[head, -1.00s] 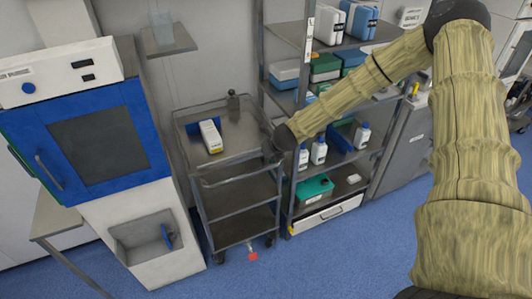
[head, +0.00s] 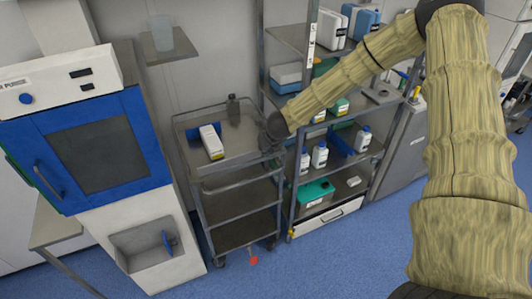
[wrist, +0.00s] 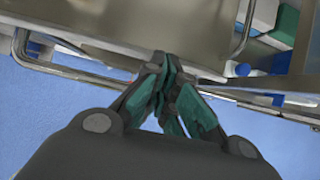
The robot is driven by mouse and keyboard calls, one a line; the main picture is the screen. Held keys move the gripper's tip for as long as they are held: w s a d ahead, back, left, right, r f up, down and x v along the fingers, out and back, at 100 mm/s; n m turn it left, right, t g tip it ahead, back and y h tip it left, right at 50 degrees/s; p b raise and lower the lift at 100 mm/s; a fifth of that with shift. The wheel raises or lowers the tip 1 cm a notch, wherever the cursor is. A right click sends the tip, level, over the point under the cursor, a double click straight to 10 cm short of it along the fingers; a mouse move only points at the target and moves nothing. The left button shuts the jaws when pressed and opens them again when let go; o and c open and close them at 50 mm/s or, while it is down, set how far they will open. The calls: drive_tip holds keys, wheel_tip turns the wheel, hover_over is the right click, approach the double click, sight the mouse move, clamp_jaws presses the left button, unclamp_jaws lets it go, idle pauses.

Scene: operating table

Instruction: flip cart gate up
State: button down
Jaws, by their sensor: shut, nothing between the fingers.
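The grey metal cart (head: 238,195) stands left of the open shelf rack in the head view. A thin metal rail, which looks like its gate (head: 225,172), runs along the front of the top tray (head: 195,160). In the wrist view the rail (wrist: 60,45) lies along the tray's edge (wrist: 100,38). My gripper (wrist: 165,65) is shut and empty, with its fingertips at the front edge of the tray. I cannot tell whether they touch the rail. In the head view my wrist is at the tray's right front corner, and my fingers are hard to make out.
A white-and-yellow box (head: 211,142) and a dark bottle (head: 233,107) stand on the top tray. The rack (head: 300,150) with bottles and boxes stands close on the right. A blue-fronted cabinet (head: 95,145) is on the left. The blue floor (head: 310,270) in front is clear.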

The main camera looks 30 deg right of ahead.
drive_tip(key=shift+w+d+r+b, duration=0.1)
drive_tip(key=shift+w+r+b, duration=0.1)
drive_tip(key=shift+w, duration=0.4)
drive_tip(key=shift+w+d+r+b, duration=0.1)
drive_tip(key=shift+w+r, duration=0.1)
drive_tip(key=shift+w, duration=0.45)
drive_tip(key=shift+r, duration=0.1)
idle(0.3)
wheel_tip(320, 180, up, 10)
drive_tip(key=w+p, duration=0.2)
drive_tip(key=p, duration=0.5)
drive_tip(key=shift+f+p, duration=0.2)
drive_tip(key=shift+p, duration=0.2)
